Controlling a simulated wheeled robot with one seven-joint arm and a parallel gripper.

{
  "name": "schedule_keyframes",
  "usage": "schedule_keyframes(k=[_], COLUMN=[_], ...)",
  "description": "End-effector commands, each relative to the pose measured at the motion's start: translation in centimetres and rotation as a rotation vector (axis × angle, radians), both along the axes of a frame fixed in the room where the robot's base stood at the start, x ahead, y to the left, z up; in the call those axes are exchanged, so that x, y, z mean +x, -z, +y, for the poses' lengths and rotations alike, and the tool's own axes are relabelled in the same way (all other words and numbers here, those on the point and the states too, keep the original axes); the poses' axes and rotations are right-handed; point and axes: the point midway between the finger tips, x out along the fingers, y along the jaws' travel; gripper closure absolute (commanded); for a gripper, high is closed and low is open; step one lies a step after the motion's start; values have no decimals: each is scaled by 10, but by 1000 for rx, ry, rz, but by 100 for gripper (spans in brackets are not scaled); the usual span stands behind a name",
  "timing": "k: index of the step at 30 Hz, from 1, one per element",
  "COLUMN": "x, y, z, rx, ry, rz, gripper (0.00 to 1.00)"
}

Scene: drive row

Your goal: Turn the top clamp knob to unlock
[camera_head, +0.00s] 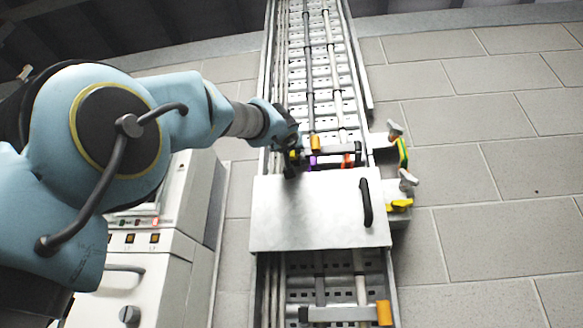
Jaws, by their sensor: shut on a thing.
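My gripper (291,165) is at the left end of this bar, by the panel's upper left corner. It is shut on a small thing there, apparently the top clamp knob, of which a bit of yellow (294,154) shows. The fingers hide most of it, so its turn angle cannot be told.
The silver panel (310,215) with a black handle (365,203) covers the tray's middle. Purple (312,160) and red (346,160) pieces show above it. A lower clamp bar (338,314) has an orange end. A white cabinet (165,255) stands left.

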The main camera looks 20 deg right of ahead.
Motion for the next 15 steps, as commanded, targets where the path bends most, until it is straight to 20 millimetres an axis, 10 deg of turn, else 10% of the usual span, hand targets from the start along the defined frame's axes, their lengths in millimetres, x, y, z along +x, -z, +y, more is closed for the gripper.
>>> schedule_keyframes(k=[5, 6, 15], x=[2, 2, 1], y=[3, 3, 1], z=[0, 0, 0], rx=[1, 1, 0], ry=[0, 0, 0], rz=[6, 6, 2], gripper=[100, 68, 54])
